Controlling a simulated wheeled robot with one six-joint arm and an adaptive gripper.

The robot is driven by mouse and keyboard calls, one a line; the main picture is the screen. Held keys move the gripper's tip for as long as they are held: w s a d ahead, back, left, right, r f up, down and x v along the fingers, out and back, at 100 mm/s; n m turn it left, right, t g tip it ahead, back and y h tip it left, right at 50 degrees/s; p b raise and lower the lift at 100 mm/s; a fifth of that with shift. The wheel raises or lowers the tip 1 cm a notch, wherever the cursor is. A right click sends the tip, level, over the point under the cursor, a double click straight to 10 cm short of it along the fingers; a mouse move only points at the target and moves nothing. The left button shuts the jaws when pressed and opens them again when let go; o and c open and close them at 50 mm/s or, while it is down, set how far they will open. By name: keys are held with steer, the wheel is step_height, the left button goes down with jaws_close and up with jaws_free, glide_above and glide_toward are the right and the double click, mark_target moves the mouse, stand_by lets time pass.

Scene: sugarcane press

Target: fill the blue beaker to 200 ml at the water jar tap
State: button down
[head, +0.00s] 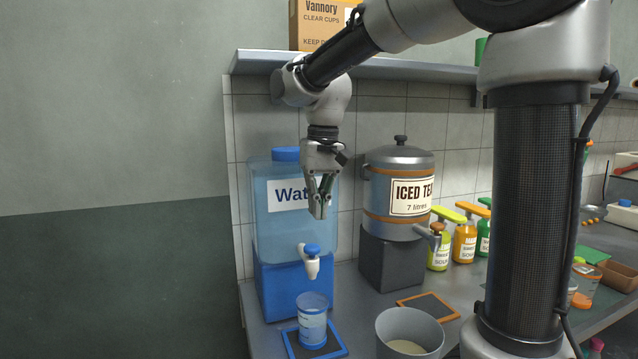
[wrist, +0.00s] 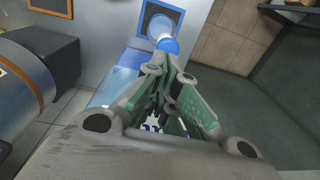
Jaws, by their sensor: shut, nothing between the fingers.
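The water jar (head: 265,222) is a clear blue tank with a label and a blue lid, set on a blue base. Its white tap (head: 312,268) with a blue top sticks out at the front; the blue top also shows in the wrist view (wrist: 169,46). The blue beaker (head: 312,330) stands upright on a blue-framed mat (head: 333,350) below the tap; it also shows in the wrist view (wrist: 160,27). I cannot read its water level. My gripper (head: 319,214) is shut and empty, pointing down above the tap, in front of the jar.
The iced tea urn (head: 386,190) stands on a dark block right of the jar, with an orange-framed mat (head: 428,306) in front. A grey tub (head: 397,330) stands right of the beaker. Several soap bottles (head: 464,243) line the back. A shelf (head: 400,68) runs above.

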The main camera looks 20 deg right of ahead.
steer(key=r, duration=0.5)
steer(key=shift+s+d+r, duration=0.1)
steer(key=shift+d+r, duration=0.1)
steer(key=shift+r, duration=0.15)
stand_by(1.0)
steer(key=s+d+f+t, duration=0.1)
steer(key=s+d+f, duration=0.2)
steer(key=s, duration=0.3)
steer(key=s+d+f+t, duration=0.1)
steer(key=s+d+f, duration=0.2)
steer(key=s+d, duration=0.2)
steer(key=s+d+f+t, duration=0.2)
steer(key=s+d+f, duration=0.1)
steer(key=s, duration=0.6)
steer(key=shift+s+d+f+h, duration=0.15)
steer(key=shift+d+f+h, duration=0.2)
steer(key=shift+d, duration=0.5)
